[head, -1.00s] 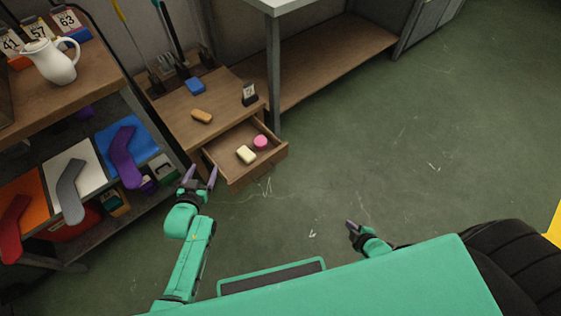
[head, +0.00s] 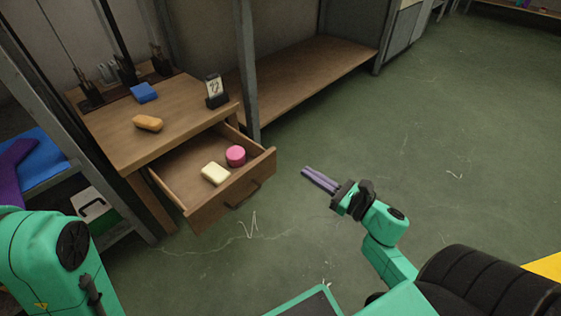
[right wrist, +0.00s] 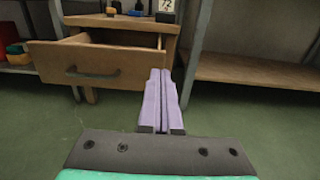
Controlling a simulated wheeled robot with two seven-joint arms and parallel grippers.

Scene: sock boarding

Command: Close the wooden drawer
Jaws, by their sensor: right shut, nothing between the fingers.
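The wooden drawer (head: 232,193) is pulled out of the small wooden cabinet (head: 120,125) and stands open. It has a dark handle on its front, and holds a cream block (head: 215,173) and a pink round item (head: 235,156). In the right wrist view the drawer front (right wrist: 95,65) and its handle are at the upper left. My right gripper (head: 320,180) is shut and empty, to the right of the drawer front and apart from it. It also shows in the right wrist view (right wrist: 160,100). My left arm is at the lower left; its gripper is out of view.
On the cabinet top are an orange-brown block (head: 148,123), a blue block (head: 144,92) and a number card stand (head: 215,92). A grey post (head: 247,70) and a low wooden shelf (head: 320,75) stand beside it. Green floor is free to the right.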

